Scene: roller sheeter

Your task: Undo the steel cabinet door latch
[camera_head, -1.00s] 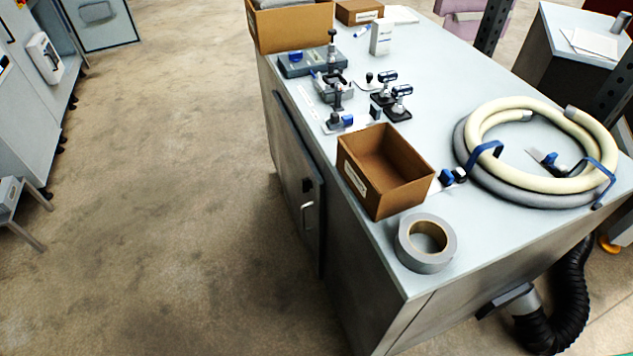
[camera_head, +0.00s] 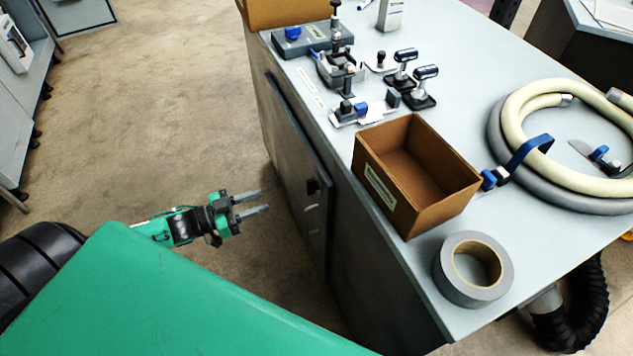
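The steel cabinet door (camera_head: 297,172) is on the left side of the grey workbench cabinet and looks closed. A black latch (camera_head: 313,186) sits on the door, with a pale handle (camera_head: 308,217) below it, now seen steeply from the side. My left gripper (camera_head: 265,202) is to the left of the door, with its two fingers apart and pointing toward the latch. It is open and empty, with a gap between its fingertips and the door. My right gripper is not in view.
On the cabinet top are an open cardboard box (camera_head: 420,178), a grey tape roll (camera_head: 474,268), several toggle clamps (camera_head: 404,68) and a coiled hose (camera_head: 500,150). My green arm fills the lower left. Bare floor (camera_head: 160,110) lies left of the cabinet.

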